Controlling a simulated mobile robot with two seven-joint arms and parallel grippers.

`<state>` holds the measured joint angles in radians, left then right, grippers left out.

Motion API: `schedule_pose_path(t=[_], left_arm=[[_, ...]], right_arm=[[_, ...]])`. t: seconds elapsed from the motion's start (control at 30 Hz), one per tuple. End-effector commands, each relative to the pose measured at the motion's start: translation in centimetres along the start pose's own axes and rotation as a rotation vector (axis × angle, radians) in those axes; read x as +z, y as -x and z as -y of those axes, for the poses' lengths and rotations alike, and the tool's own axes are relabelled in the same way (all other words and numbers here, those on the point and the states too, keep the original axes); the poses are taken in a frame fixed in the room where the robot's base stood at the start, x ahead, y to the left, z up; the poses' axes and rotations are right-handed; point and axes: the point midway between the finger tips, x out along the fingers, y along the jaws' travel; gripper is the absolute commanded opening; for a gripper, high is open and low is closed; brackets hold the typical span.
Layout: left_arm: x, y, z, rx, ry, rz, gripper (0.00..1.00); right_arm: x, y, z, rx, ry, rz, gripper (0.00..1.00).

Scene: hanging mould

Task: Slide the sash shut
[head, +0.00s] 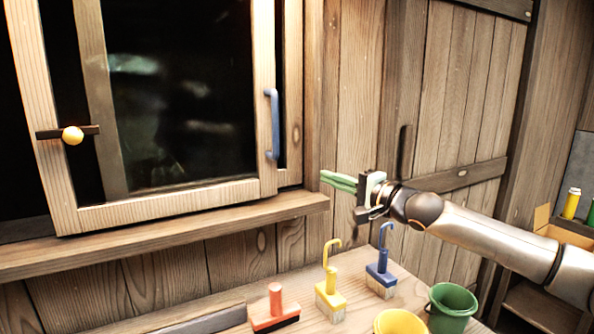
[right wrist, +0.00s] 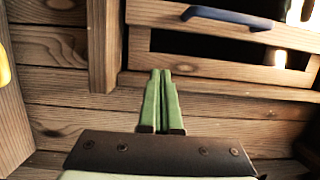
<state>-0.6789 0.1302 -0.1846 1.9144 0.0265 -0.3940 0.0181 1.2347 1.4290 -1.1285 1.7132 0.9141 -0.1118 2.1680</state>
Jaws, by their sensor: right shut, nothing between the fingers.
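The window's wooden sash (head: 265,95) holds a dark pane and carries an upright blue handle (head: 272,125) on its right stile. A narrow dark gap shows between that stile and the right jamb; a dark gap also shows left of the sash. My right gripper (head: 324,177), with green fingers, is shut and empty, to the right of the handle and lower, pointing left. It is apart from the handle. In the right wrist view the shut fingers (right wrist: 160,75) point toward the window frame, with the blue handle (right wrist: 226,17) beyond them at the top. My left gripper is out of view.
A yellow knob (head: 72,135) sits on a dark bar at the window's left. The wooden sill (head: 170,233) juts out below. On the bench stand red (head: 275,305), yellow (head: 330,290) and blue (head: 382,270) handled tools, a green bucket (head: 451,306) and a yellow bucket (head: 400,322).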

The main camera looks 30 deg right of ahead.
Motion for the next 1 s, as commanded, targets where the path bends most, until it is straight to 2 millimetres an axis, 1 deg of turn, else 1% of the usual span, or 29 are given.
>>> schedule_pose_path(t=[0.03, 0.13, 0.27, 0.37, 0.6, 0.8, 0.83, 0.87, 1.0], left_arm=[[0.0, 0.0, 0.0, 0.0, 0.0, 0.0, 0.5], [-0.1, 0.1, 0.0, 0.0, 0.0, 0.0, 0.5], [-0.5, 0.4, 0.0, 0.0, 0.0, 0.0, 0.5], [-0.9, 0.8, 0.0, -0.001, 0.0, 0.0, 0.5], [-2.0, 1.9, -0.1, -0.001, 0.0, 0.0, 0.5], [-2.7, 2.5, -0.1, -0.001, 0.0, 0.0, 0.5], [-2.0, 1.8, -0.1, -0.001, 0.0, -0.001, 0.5], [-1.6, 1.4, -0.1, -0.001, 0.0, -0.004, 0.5], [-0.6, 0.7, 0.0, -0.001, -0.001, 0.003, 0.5]], right_arm=[[-0.4, 0.1, -0.3, 0.013, -0.013, -0.011, 0.0], [-0.7, 0.0, -0.5, 0.026, -0.025, -0.02, 0.0], [-0.7, -1.1, -0.4, 0.025, -0.028, -0.02, 0.0], [-0.6, -2.7, -0.2, 0.024, -0.026, -0.018, 0.0], [-0.7, -7.1, -0.3, 0.023, -0.025, -0.018, 0.0], [-0.7, -10.1, -0.4, 0.023, -0.023, -0.018, 0.0], [-0.2, -10.1, -1.2, 0.023, -0.023, -0.014, 0.0], [0.4, -10.2, -1.4, 0.024, -0.024, -0.012, 0.0], [1.9, -10.5, -1.1, 0.024, -0.023, -0.015, 0.0]])
